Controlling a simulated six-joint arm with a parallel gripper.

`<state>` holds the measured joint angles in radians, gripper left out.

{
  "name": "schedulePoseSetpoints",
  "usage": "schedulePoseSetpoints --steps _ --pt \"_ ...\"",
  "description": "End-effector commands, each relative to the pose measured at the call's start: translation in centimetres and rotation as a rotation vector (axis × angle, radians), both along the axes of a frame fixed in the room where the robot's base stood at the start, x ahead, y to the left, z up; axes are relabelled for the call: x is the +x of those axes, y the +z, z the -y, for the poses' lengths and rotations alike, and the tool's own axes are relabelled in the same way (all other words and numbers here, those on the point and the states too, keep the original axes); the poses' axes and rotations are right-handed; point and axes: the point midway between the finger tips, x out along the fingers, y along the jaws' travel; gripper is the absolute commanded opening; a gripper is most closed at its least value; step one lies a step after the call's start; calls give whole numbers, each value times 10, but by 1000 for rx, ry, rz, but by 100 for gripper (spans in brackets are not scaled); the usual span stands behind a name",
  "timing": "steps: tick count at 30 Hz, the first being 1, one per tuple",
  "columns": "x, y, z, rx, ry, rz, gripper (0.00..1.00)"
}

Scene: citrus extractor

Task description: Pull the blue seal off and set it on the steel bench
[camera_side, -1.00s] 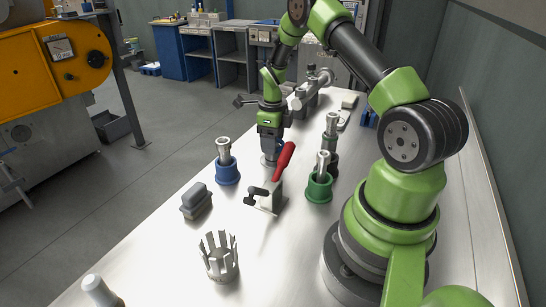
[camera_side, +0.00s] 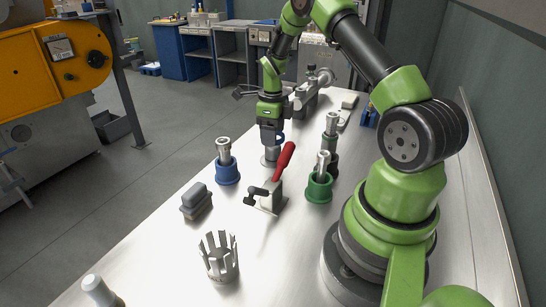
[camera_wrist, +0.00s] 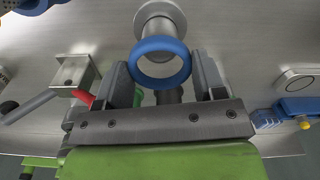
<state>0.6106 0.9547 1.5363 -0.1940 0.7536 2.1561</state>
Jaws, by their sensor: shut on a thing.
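The blue seal (camera_wrist: 160,44) is a ring between the two fingers of my gripper (camera_wrist: 162,66) in the wrist view. My gripper is shut on its sides. In the side view a sliver of the blue seal (camera_side: 280,138) shows below my gripper (camera_side: 272,137), just above a short steel post (camera_side: 270,156). The post's round flange (camera_wrist: 160,17) shows beyond the ring in the wrist view. The ring looks clear of the post's top. The steel bench (camera_side: 165,240) lies beneath.
A toggle clamp with a red handle (camera_side: 284,160) stands close in front of the post. Blue (camera_side: 227,171) and green (camera_side: 319,188) holders with steel fittings flank it. A grey block (camera_side: 196,203) and a slotted steel crown (camera_side: 219,260) stand nearer.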

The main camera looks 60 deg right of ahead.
Motion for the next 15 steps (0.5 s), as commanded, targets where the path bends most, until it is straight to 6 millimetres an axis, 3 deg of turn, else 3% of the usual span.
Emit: schedulePoseSetpoints --steps 15 --pt "0 23 0 -2 -1 1 21"
